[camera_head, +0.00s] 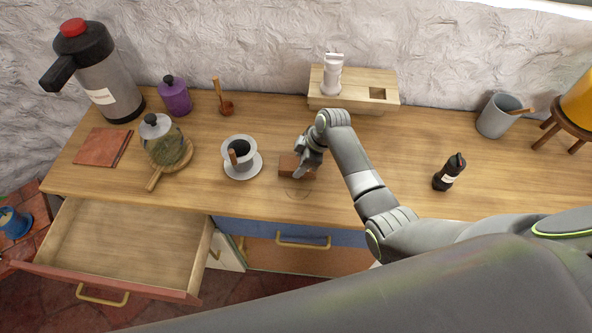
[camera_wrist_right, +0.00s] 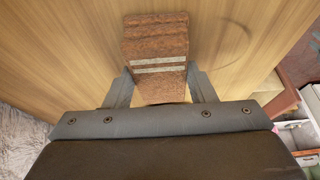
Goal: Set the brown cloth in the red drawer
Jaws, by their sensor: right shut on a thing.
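In the right wrist view the cloth (camera_wrist_right: 156,42) shows rough brown fabric with two pale stripes. My right gripper (camera_head: 303,166) is shut on it, one finger on each side (camera_wrist_right: 160,72). The cloth is at or close to the counter top; I cannot tell if it touches. The red drawer (camera_head: 110,284) is pulled open at the lower left, with a bare, empty wooden floor. My left gripper is out of view.
A flat reddish-brown folder (camera_head: 102,147) lies at left. A closed blue drawer (camera_head: 240,230) is below.

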